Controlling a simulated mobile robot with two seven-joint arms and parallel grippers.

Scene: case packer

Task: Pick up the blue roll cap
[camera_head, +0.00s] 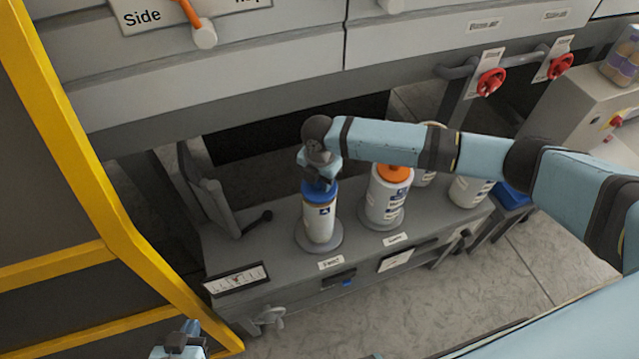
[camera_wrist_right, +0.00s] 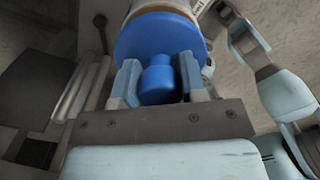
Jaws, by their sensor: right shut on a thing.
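The blue roll cap (camera_head: 314,195) sits on top of a white roll (camera_head: 319,222) at the left of the bench. In the right wrist view the blue cap (camera_wrist_right: 160,35) is a wide disc with a knob (camera_wrist_right: 161,83). My right gripper (camera_wrist_right: 160,88) has its two fingers on either side of the knob and is shut on it. In the head view the right gripper (camera_head: 320,180) comes down on the cap from above. The cap appears still seated on the roll. My left gripper (camera_head: 180,340) is at the bottom left, away from the bench; its fingers are not clear.
The roll stands on a round base on the grey bench (camera_head: 275,255). A white roll with an orange cap (camera_head: 394,173) stands to its right, with more rolls beyond. A yellow frame (camera_head: 125,235) is at the left. Red valve handles (camera_head: 491,82) are at the upper right.

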